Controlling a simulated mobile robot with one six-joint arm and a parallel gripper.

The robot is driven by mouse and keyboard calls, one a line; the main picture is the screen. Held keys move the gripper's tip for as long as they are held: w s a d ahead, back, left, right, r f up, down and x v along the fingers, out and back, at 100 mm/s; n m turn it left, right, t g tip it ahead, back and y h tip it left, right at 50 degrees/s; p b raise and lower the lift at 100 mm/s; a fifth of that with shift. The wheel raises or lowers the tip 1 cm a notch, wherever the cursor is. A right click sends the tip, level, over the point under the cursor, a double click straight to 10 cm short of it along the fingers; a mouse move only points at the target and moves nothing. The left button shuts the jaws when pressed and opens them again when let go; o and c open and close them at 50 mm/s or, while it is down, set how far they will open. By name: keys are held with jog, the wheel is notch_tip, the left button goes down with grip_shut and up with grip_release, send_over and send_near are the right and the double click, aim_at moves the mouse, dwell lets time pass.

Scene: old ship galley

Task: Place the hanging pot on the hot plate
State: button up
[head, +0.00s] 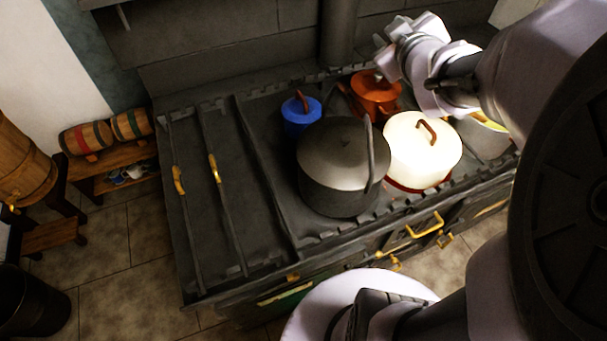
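A large dark grey pot (330,183) with a lid and a tall raised handle stands on the black stove top (225,200). It is the likeliest match for the hanging pot, but no pot is seen hanging. A distinct hot plate cannot be made out on the stove. My gripper (384,62) is at the end of my arm, above the back of the stove near the orange pot (376,92). It is apart from the dark pot, up and to its right. Its fingers are small and seen at an angle, so their opening is unclear.
A blue pot (299,118) stands behind the dark pot. A white pot (420,155) with a brown handle and red base stands to its right. The stove's left half is bare, with raised ribs and brass handles.

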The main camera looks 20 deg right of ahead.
jog(key=s+a+f+m+g+y, duration=0.3)
jog(key=s+a+f+m+g, duration=0.1)
jog(key=s+a, duration=0.7)
jog(key=s+a+f+m+g+y, duration=0.3)
jog(key=s+a, duration=0.7)
jog(key=a, duration=0.5)
jog(key=shift+s+f+m+g+y, duration=0.4)
jog(key=shift+f+m+g, duration=0.2)
jog(key=shift+f+m, duration=0.3)
